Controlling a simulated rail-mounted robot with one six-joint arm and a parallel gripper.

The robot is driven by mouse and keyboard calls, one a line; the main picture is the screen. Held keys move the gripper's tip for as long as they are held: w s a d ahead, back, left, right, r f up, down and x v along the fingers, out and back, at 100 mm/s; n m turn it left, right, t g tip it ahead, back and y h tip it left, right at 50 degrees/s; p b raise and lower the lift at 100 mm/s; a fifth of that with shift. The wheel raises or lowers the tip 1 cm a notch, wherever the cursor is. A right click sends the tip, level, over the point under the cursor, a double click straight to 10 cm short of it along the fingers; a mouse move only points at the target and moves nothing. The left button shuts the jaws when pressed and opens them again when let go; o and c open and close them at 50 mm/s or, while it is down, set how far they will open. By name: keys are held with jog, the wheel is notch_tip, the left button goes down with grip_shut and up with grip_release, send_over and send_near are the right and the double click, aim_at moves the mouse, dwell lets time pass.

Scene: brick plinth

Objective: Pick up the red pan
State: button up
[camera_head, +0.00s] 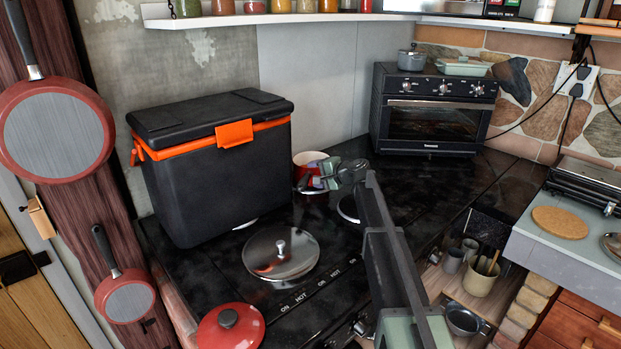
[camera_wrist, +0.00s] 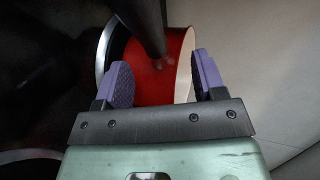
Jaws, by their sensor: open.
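A red pan with a cream inside (camera_head: 301,174) stands on the black stove top near the back wall, right of the black cooler. In the wrist view the red pan (camera_wrist: 150,88) shows its side wall, with a dark handle (camera_wrist: 147,28) running from the top edge down to it. My gripper (camera_head: 325,175) is at the pan's right side in the head view and partly covers it. In the wrist view my gripper (camera_wrist: 161,68) is open, its purple pads on either side of the handle's base and the red wall. I cannot tell whether the pads touch it.
A black cooler with orange trim (camera_head: 215,165) stands left of the pan. A toaster oven (camera_head: 432,108) stands behind right. Red-rimmed pans (camera_head: 57,130) hang at left. A shelf (camera_head: 300,18) runs above.

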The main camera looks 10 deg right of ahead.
jog(key=shift+w+a+f, duration=0.25)
jog(key=shift+w+a, duration=0.2)
jog(key=shift+w, duration=0.05)
jog(key=shift+s+r, duration=0.1)
jog(key=shift+s, duration=0.05)
grip_shut()
jog(key=shift+d+r, duration=0.1)
jog(key=shift+r, duration=0.05)
jog(key=shift+s+d+r+p, duration=0.1)
jog(key=shift+r+p, duration=0.35)
jog(key=shift+p, duration=0.3)
notch_tip(320, 180, up, 6)
jog(key=p, duration=0.6)
jog(key=s+d, duration=0.5)
jog(key=s, duration=0.3)
jog(key=s+d, duration=0.5)
jog(key=s, duration=0.3)
jog(key=shift+s+d+f, duration=0.15)
jog(key=shift+s+d, duration=0.05)
jog(key=shift+s, duration=0.05)
